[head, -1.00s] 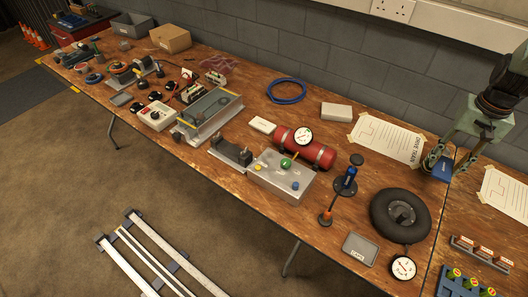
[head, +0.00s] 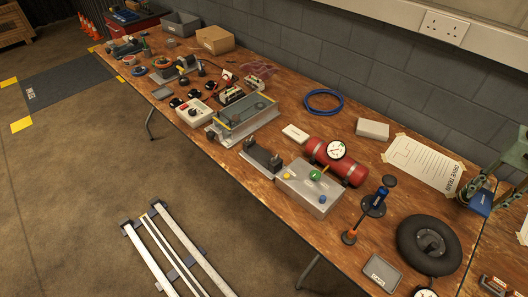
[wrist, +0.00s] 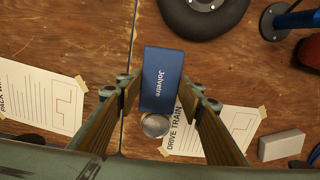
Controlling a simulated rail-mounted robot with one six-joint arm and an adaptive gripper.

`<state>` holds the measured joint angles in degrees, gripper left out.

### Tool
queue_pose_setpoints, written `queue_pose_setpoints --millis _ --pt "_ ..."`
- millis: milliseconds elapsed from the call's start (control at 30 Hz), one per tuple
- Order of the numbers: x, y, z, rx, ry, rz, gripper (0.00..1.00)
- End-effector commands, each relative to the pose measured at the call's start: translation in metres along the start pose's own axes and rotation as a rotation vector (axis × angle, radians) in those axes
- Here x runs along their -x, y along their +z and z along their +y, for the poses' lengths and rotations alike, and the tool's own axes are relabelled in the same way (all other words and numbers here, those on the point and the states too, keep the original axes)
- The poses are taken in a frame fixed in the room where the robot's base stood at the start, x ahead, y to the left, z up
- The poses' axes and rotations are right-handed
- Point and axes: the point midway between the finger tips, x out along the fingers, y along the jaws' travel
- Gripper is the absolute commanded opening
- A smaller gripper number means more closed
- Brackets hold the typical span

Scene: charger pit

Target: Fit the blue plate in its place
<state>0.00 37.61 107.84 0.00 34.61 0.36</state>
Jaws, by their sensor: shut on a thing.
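My gripper (wrist: 160,95) is shut on the blue plate (wrist: 162,75), a flat rectangle with the white word "Jolveire", between its two fingers. A round silver piece (wrist: 156,125) shows at the plate's lower end; I cannot tell whether it belongs to the plate. In the head view the plate (head: 480,202) hangs from my gripper (head: 482,195) at the right, just right of the "DRIVE TRAIN" sheet (head: 425,165). It appears above the bench, near the seam between two tops. I cannot tell which spot is the plate's place.
A black tyre (head: 428,246), a blue-handled stand (head: 377,200), a red cylinder (head: 338,163) and a grey box with knobs (head: 308,190) stand left of the plate. A white block (head: 372,128) lies behind. The wooden bench (head: 392,210) has bare patches. A second sheet (wrist: 40,97) lies at left.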

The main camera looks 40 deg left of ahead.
Motion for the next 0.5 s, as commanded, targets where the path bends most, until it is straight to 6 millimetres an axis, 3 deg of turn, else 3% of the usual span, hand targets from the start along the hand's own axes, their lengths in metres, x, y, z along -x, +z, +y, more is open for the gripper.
queue_pose_setpoints --millis 267,500 --pt "0.042 -0.015 0.000 -0.085 0.000 0.005 0.23" --pt "0.101 -0.029 0.000 -0.211 -0.001 0.006 0.23"
